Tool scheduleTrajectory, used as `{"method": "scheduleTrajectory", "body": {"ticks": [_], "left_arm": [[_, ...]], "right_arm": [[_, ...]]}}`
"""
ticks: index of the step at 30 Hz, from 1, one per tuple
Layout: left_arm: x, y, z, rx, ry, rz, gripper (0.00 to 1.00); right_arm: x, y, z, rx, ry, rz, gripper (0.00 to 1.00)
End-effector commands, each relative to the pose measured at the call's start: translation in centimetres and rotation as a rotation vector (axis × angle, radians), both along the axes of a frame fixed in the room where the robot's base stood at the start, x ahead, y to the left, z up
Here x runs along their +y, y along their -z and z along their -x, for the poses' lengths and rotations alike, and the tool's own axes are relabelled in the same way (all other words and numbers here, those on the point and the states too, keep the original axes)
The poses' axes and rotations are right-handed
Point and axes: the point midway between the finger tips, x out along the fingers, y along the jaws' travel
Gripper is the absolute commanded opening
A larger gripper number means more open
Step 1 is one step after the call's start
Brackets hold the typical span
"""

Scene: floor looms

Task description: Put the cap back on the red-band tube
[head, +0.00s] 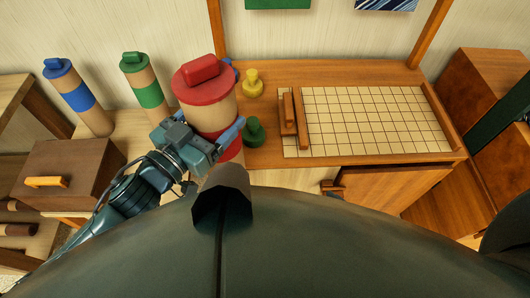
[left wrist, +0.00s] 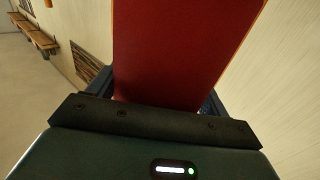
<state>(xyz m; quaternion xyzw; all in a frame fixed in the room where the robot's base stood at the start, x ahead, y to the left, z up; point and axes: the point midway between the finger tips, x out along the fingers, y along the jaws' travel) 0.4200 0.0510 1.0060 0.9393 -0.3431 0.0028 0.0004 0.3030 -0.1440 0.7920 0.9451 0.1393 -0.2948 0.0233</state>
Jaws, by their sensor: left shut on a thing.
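The red-band tube (head: 214,116) is a tan cylinder with a red band low on its side, and it stands out large in front of the bench. A red cap (head: 204,85) with a raised grip bar sits over its top; I cannot tell whether it is fully seated. My left gripper (head: 213,140) is shut on the tube around its red band. In the left wrist view the red band (left wrist: 180,45) fills the space between the fingers. My right gripper is not in view.
A blue-band tube (head: 78,92) and a green-band tube (head: 146,92) stand to the left. Yellow (head: 252,83) and green (head: 253,131) pegs stand right of the red tube. A gridded board (head: 375,118) holds wooden bars (head: 301,118). A brown box (head: 72,168) is at left.

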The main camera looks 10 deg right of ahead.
Motion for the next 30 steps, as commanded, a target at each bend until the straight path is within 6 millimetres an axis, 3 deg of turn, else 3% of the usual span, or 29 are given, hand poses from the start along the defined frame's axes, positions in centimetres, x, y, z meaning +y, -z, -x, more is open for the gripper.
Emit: {"method": "scheduleTrajectory", "body": {"ticks": [11,16,24,30], "left_arm": [[0.5,-0.7,-0.2,0.0,-0.059,0.007,0.36],[3.1,-1.2,-0.7,0.006,-0.221,0.009,0.36],[8.2,-0.3,-0.7,0.006,-0.455,0.003,0.36],[10.6,0.5,-0.3,0.004,-0.549,0.003,0.36]], "right_arm": [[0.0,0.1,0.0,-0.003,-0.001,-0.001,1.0],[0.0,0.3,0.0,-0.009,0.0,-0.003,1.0],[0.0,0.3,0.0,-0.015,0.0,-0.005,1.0],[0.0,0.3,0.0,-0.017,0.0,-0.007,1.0]]}}
